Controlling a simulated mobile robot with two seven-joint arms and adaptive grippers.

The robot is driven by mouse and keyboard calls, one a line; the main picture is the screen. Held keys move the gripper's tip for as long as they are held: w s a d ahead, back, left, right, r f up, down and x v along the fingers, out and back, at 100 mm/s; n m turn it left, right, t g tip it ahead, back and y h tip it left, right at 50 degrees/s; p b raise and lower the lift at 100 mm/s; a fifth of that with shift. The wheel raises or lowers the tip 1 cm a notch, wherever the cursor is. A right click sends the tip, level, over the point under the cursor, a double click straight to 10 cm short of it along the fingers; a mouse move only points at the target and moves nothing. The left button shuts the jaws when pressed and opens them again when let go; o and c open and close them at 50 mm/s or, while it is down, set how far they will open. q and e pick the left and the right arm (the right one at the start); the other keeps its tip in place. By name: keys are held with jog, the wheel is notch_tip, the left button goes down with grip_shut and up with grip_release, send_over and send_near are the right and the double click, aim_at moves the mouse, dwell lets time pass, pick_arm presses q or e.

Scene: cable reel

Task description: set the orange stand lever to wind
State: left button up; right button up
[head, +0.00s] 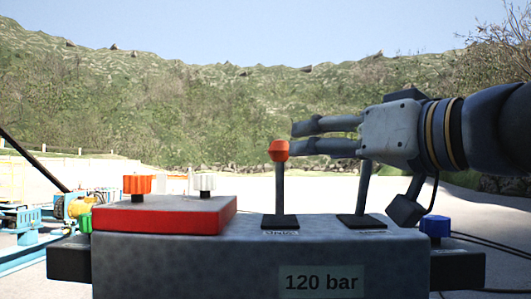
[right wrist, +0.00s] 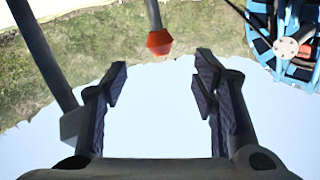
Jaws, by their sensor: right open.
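The orange stand lever (head: 279,150) has an orange faceted knob on a thin grey rod and stands nearly upright on its black base (head: 280,222) on the grey console. A small label in front of the base is too small to read surely. My right gripper (head: 293,137) comes in from the right, open and empty, its fingertips just right of the knob. In the right wrist view the orange knob (right wrist: 160,41) lies beyond and between the open fingertips (right wrist: 161,85), apart from them. My left gripper is not in view.
A second lever (head: 364,190) stands right of it, its top hidden behind my right gripper. A red box (head: 160,217) with orange (head: 137,185) and white (head: 203,182) knobs sits left. A blue knob (head: 435,227) is at right. A blue reel (right wrist: 290,35) shows in the right wrist view.

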aim_at(287, 150)
jog(key=x, duration=1.1)
jog(key=shift+f, duration=0.1)
grip_shut()
